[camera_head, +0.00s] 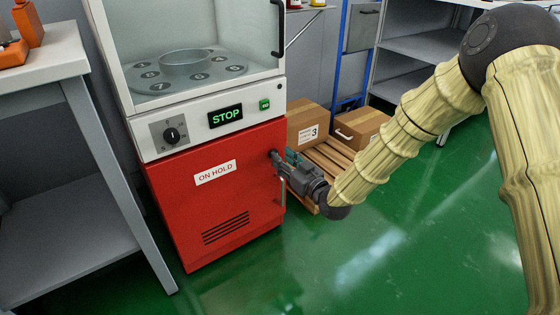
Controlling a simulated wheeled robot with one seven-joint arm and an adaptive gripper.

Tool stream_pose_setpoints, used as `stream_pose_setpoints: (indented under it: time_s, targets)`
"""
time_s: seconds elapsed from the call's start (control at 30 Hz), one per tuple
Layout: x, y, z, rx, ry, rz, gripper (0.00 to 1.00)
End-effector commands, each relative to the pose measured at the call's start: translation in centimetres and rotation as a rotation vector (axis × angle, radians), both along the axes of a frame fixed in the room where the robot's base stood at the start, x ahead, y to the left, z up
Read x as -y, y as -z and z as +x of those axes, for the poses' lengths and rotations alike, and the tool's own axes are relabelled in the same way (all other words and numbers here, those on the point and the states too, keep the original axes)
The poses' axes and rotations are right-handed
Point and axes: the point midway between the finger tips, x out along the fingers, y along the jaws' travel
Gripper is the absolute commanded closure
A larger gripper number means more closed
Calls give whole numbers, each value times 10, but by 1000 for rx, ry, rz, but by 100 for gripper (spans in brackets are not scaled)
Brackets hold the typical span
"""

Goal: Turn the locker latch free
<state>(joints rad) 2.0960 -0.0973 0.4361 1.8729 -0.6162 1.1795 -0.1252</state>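The red locker (175,195) forms the lower part of a machine and carries an "ON HOLD" label (215,172). Its front looks closed. A small dark latch (273,154) sits near the upper right edge of the red front. My gripper (280,162) reaches in from the right with its fingertips at the latch, and it hides part of it. I cannot tell whether the fingers are closed on the latch or only beside it. A vertical metal handle (282,192) runs below the gripper at the locker's right edge.
Above the locker, a white panel has a dial (172,135), a "STOP" display (226,116) and a green button (264,104). A grey bench (60,60) stands at left. Cardboard boxes (305,125) sit on a wooden pallet (335,155) behind the gripper. Green floor (370,255) is clear in front.

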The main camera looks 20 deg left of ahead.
Motion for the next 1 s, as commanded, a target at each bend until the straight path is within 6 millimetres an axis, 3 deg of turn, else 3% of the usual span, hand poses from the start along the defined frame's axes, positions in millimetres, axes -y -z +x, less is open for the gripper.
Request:
stream_pose_setpoints:
  time_s: [0.23,0.6,0.8,1.0]
  targets:
    - [-18,1,14,2,0,0,66]
    - [-21,0,16,0,0,-1,66]
    - [-21,0,16,-1,0,-1,100]
    - [-19,0,16,-2,0,0,100]
